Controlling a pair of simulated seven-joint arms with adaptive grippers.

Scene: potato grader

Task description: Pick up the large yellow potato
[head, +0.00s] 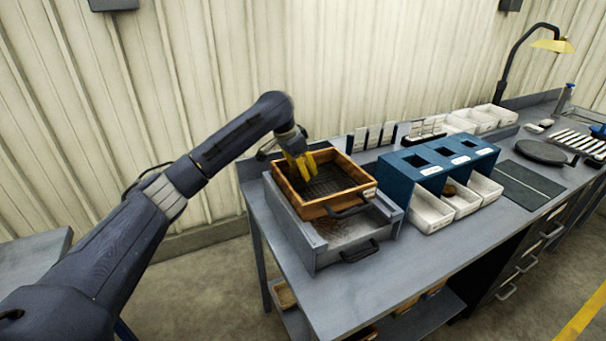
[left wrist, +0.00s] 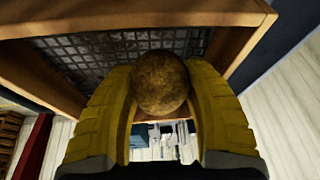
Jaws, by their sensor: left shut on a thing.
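My left gripper (head: 299,165) has yellow fingers and is over the back left part of the wooden sieve box (head: 317,208). In the left wrist view, the left gripper (left wrist: 161,100) is shut on a round, brown-yellow potato (left wrist: 160,82), with a finger on each side of it. The sieve's wire mesh (left wrist: 100,55) and wooden rim (left wrist: 140,18) show behind the potato. In the head view the potato is hidden by the fingers. My right gripper is in neither view.
The sieve sits on a grey metal tray (head: 330,258) with a black handle. To its right stands a blue three-hole sorter (head: 425,170) with white bins (head: 432,214); a brown potato (head: 449,189) shows in one. A dark mat (head: 525,185) and a lamp (head: 552,45) are farther right.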

